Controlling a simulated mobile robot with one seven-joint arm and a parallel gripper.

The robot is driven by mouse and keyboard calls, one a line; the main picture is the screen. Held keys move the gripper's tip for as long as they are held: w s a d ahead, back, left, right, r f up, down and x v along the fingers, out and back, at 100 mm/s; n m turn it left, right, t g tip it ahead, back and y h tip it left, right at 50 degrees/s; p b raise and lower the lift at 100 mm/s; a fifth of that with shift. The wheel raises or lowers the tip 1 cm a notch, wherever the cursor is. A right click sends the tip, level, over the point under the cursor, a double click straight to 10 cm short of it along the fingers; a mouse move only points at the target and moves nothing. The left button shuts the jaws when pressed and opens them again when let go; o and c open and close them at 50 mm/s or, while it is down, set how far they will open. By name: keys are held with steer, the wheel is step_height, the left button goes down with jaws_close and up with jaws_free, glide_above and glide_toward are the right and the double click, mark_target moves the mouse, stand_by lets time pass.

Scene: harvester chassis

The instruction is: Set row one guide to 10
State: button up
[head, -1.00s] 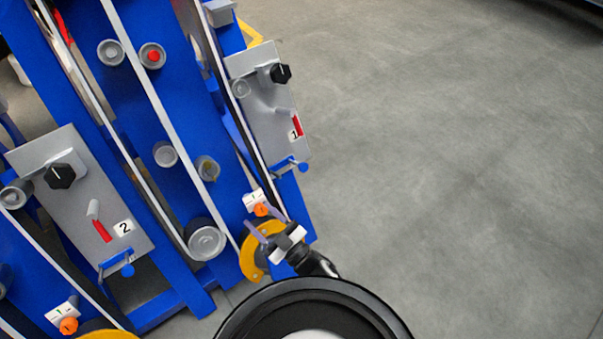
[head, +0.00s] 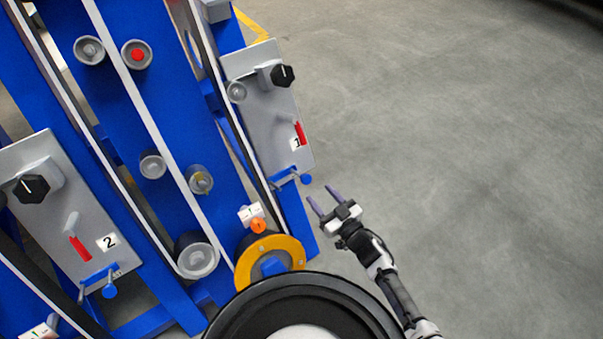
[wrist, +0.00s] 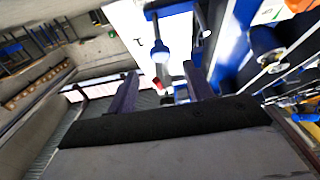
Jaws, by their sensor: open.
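The row one panel (head: 262,100) is a grey plate with a black knob (head: 282,75), a red piece (head: 300,132) beside a "1" label and a blue part with a round end (head: 306,179) at its lower edge. Below it, an orange knob (head: 258,226) sits by a small white scale plate (head: 250,212) over a yellow ring. Which part is the guide, and its reading, I cannot tell. My gripper (head: 323,194) is open and empty, right of and just below the blue part, apart from it. In the wrist view a blue rounded part (wrist: 160,50) shows ahead between the fingers.
The row two panel (head: 60,210), with a like knob and red piece, stands at left. Blue beams and rollers (head: 200,180) lie between the panels. The grey floor (head: 460,150) to the right is clear.

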mark_target(308, 181)
steer(key=x, duration=0.9)
steer(key=shift+w+a, duration=0.25)
steer(key=shift+w, duration=0.05)
steer(key=shift+f, duration=0.1)
jaws_close()
